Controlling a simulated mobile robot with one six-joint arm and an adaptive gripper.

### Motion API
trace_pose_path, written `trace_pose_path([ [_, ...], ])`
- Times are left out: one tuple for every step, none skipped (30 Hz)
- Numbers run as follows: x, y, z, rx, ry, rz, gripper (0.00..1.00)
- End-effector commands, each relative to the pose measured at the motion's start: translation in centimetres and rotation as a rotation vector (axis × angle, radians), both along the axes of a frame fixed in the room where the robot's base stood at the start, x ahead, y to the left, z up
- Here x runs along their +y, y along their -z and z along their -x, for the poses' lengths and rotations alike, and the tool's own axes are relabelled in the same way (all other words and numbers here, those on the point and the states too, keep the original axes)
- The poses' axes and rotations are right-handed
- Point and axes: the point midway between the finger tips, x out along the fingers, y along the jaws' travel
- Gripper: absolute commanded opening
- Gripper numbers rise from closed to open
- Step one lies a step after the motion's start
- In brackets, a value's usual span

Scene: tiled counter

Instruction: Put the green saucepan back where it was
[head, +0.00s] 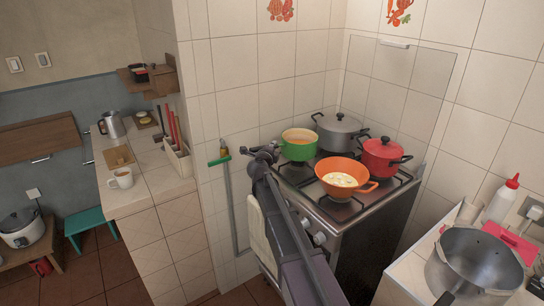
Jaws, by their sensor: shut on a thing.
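The green saucepan (298,152) is at the back left of the stove (335,219), upright, with orange-brown contents. I cannot tell whether its base rests on the burner or is slightly above it. My gripper (270,152) is at the pan's left side, shut on the saucepan where its handle would be. The handle itself is hidden by the gripper, and the fingertips are small and dark in this view.
A grey lidded pot (339,132) stands behind, a red lidded pot (383,157) to the right, and an orange pan (346,176) in front, all close together. Tiled walls bound the stove at the back. A large steel pot (473,262) stands on the right counter (408,272).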

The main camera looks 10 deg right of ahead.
Motion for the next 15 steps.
trace_pose_path([
  [0.0,0.7,0.0,0.0,0.0,0.003,0.0],
  [0.0,1.0,0.0,0.0,-0.001,0.003,0.0],
  [0.0,1.3,0.0,0.0,-0.001,0.003,0.0],
  [0.0,1.5,0.0,0.0,-0.001,0.003,0.0],
  [0.1,1.8,0.0,0.0,-0.001,0.003,0.0],
  [0.1,2.1,0.0,0.0,-0.001,0.003,0.0],
  [0.1,2.3,0.0,0.0,-0.001,0.003,0.0],
  [0.1,2.4,0.0,0.0,-0.001,0.003,0.0],
  [0.1,2.7,0.0,0.0,-0.001,0.003,0.0],
  [0.1,2.8,0.0,0.0,-0.001,0.003,0.0],
  [0.1,2.9,0.0,0.0,-0.001,0.003,0.0],
  [0.1,3.0,0.0,0.0,-0.001,0.003,0.0],
  [0.1,3.0,0.0,0.0,-0.001,0.003,0.0],
  [0.1,3.0,0.0,0.0,-0.001,0.003,0.0],
  [0.1,3.0,0.0,0.0,-0.001,0.003,0.0],
])
